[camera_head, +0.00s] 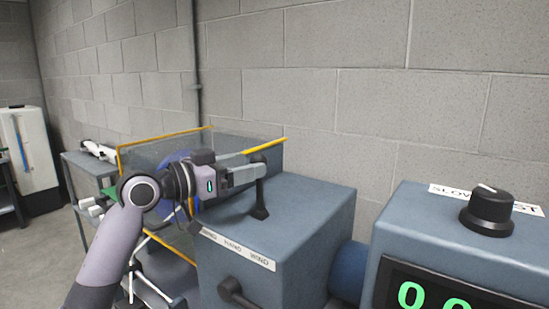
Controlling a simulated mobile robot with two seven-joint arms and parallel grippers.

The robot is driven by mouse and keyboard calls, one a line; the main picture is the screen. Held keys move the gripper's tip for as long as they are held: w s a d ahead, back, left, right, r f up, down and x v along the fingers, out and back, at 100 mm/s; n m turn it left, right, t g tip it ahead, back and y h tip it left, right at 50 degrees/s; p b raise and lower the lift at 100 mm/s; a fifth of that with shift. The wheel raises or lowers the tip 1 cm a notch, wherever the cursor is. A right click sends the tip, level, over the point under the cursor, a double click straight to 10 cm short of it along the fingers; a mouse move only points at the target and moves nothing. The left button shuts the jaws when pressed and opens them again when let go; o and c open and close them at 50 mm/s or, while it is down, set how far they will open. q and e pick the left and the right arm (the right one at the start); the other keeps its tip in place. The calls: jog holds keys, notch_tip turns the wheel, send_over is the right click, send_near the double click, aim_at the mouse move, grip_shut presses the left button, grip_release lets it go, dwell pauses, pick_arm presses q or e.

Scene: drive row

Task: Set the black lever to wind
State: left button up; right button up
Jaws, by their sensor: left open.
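The black lever (260,203) stands on top of a blue-grey housing (315,205). A white label strip (238,247) along the housing's front top edge has several words, with WIND at its right end. The lever's foot is behind the strip, towards its right part; I cannot tell which setting it is at. My left gripper (258,174) is open at the lever's upper part, and its fingers hide some of it. I cannot tell whether they touch it. My right gripper is not in view.
A second black handle (235,292) is on the housing's front. At right, a blue-grey box has a black knob (487,212) and a green-digit display (440,292). A yellow-edged clear guard (160,150) stands behind my left arm. A block wall closes the back.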

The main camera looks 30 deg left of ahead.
pick_arm(q)
jog(key=p+x, duration=0.1)
jog(key=x, duration=0.5)
jog(key=shift+p, duration=0.35)
grip_shut()
